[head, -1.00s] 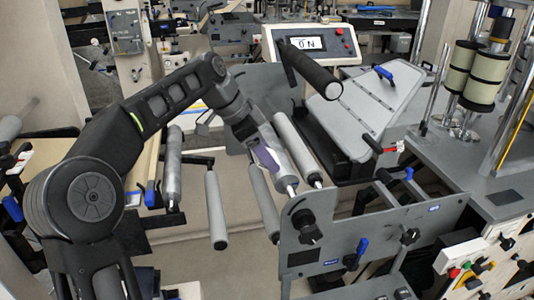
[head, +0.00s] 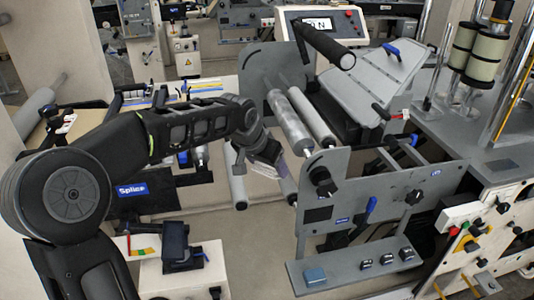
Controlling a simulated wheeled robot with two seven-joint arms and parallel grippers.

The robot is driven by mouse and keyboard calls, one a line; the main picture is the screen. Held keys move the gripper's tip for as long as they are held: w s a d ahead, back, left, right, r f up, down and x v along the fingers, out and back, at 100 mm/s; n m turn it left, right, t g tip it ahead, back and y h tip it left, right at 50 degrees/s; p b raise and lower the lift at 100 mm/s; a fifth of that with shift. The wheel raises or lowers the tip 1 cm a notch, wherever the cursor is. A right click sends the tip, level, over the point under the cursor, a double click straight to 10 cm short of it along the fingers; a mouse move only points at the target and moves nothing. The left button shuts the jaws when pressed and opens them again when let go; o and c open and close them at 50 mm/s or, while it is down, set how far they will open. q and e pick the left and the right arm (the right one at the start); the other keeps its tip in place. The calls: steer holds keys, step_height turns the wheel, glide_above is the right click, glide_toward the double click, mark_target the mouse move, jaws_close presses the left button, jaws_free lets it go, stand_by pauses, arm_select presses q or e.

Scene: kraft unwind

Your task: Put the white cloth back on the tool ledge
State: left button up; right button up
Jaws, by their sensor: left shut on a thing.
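My left gripper (head: 266,160) points down and to the right, in front of the metal rollers near the middle of the head view. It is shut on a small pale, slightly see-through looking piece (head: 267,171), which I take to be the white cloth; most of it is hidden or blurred. The grey tool ledge (head: 340,278) juts out low at the front of the machine, to the right of and below the gripper. A blue block (head: 315,275) and several small dark pieces stand on it. My right gripper is not in view.
A grey side plate (head: 350,190) with black knobs and a blue lever (head: 371,208) rises behind the ledge. Rollers (head: 290,122) lie close beside my gripper. A white cabinet (head: 185,275) stands at lower left. Open floor shows between cabinet and ledge.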

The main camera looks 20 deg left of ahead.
arm_select(q)
steer(key=s+d+f+n, duration=0.1)
steer(key=s+d+f, duration=0.5)
steer(key=d+f, duration=0.1)
steer(key=shift+d+n+y, duration=0.3)
steer(key=shift+d+y, duration=0.1)
